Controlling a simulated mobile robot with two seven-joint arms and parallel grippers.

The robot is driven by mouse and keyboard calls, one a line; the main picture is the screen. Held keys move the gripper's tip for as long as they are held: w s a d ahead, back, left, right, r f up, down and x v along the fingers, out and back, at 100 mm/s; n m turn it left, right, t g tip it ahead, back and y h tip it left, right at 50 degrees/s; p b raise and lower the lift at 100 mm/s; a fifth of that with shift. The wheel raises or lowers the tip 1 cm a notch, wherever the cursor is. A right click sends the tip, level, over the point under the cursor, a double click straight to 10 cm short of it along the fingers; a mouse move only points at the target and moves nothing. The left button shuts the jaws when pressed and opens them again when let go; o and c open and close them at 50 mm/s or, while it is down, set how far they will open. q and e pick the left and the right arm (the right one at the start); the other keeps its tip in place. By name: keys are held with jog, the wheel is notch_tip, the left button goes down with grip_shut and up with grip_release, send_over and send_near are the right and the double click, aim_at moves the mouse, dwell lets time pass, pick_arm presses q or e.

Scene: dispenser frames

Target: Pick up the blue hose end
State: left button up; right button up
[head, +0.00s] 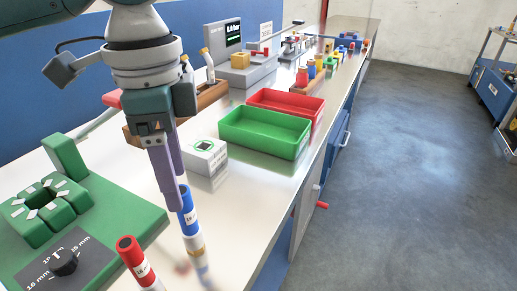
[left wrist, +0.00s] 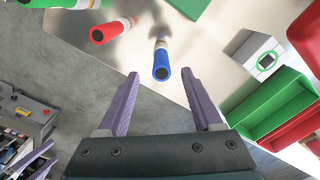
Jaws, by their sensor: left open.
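The blue hose end (head: 188,212) stands upright at the table's front edge, with a white label and a tan band below it. In the left wrist view the blue hose end (left wrist: 161,74) appears between my two purple fingertips, near tip level. My left gripper (head: 173,200) is open and empty, pointing down just beside and above it; it also shows in the left wrist view (left wrist: 160,74). I cannot tell how far the tips are from the hose end. A red hose end (head: 133,250) stands nearer, to the left.
A green fixture (head: 110,215) with a dial panel (head: 66,263) lies left. A white box (head: 205,158), a green tray (head: 264,134) and a red tray (head: 290,103) stand behind. A green hose end (left wrist: 25,3) shows beyond the red one in the wrist view.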

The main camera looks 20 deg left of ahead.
aim_at(185, 206)
pick_arm(q)
notch_tip(185, 206, down, 7)
jog(key=shift+w+r, duration=0.1)
jog(key=shift+r, duration=0.1)
grip_shut()
dwell(0.6)
dwell(0.3)
